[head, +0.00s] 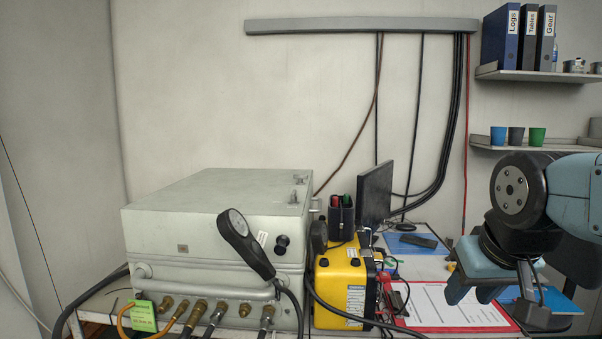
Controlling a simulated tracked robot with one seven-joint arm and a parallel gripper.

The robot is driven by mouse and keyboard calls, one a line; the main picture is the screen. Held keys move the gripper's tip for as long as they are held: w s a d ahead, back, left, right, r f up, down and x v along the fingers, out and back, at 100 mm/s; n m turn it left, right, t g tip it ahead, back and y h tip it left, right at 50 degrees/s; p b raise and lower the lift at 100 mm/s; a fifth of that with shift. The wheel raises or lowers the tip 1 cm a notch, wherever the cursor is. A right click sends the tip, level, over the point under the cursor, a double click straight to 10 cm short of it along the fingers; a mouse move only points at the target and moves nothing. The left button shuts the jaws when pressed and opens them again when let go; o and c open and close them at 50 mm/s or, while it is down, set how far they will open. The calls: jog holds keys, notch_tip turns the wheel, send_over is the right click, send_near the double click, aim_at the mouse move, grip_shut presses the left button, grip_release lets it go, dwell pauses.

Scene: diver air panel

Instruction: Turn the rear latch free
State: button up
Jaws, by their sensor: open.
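A grey air panel case (195,222) with its lid down stands at the left of the bench. Two small metal latches sit along the right side of its top. The farther one, the rear latch (298,180), is small in this view, and its exact turn is hard to tell. My gripper (497,298) is open and empty at the right, pointing down over the clipboard, well to the right of the case and apart from both latches.
A yellow box (341,283), a pen holder (341,218) and a dark monitor (375,195) stand between the case and my gripper. A gauge (240,240) on a hose fronts the case. A red clipboard (440,303) lies on the bench. Air above the lid is clear.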

jog(key=shift+o, duration=1.4)
jog(key=shift+w+r, duration=0.25)
jog(key=o, duration=0.4)
jog(key=shift+h, duration=0.7)
jog(key=w+a+r, duration=0.1)
jog(key=w+r, duration=0.1)
jog(key=w, duration=0.1)
jog(key=w+a+r, duration=0.1)
jog(key=w+r, duration=0.1)
jog(key=w, duration=0.1)
jog(key=w+r, duration=0.2)
jog(key=w, duration=0.1)
jog(key=shift+a+r, duration=0.1)
jog(key=shift+a, duration=0.3)
jog(key=shift+o, duration=0.2)
notch_tip(320, 180, up, 9)
jog(key=t+y, duration=0.1)
jog(key=t, duration=0.2)
send_over(300, 184)
jog(key=s, duration=0.9)
jog(key=x, duration=1.3)
jog(key=shift+w+a, duration=0.1)
jog(key=shift+a, duration=0.1)
jog(key=shift+c, duration=0.3)
jog(key=c, duration=1)
